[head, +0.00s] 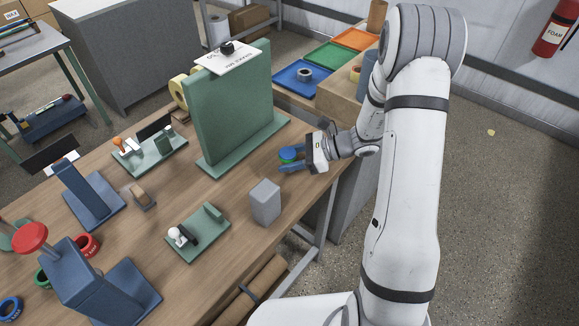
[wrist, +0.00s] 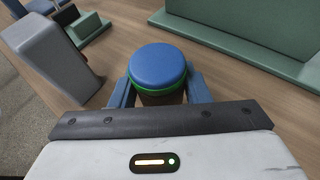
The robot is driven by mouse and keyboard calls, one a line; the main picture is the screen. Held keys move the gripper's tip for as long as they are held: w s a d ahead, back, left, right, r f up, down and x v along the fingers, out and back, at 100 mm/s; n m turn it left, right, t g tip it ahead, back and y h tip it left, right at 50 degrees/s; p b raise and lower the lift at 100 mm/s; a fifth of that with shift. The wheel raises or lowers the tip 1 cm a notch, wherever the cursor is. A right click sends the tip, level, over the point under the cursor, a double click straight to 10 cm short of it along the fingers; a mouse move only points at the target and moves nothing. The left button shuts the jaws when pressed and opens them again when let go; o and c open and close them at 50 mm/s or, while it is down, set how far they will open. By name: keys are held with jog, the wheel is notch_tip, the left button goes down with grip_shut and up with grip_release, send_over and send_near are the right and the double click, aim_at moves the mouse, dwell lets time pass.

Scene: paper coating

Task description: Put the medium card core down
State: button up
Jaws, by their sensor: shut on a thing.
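My gripper (head: 293,160) is over the right end of the wooden table, its blue fingers shut on a short round piece. I take this piece for the medium card core (wrist: 158,66): it has a flat blue top, a green band below it and a dark brown body. It stands upright between the fingers (wrist: 160,92) in the wrist view. In the head view the core (head: 289,153) shows only as a small blue and green shape. I cannot tell whether its underside touches the table.
A tall green stand (head: 232,105) is behind the gripper. A grey block (head: 265,202) stands in front and to the left, near the table's edge. A green fixture (head: 198,238) lies beyond that. Bare wood (head: 240,190) lies between. Coloured trays (head: 323,54) are at the back.

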aim_at(289, 176)
jog(key=shift+f, duration=1.95)
jog(key=shift+f, duration=0.2)
jog(key=o, duration=1)
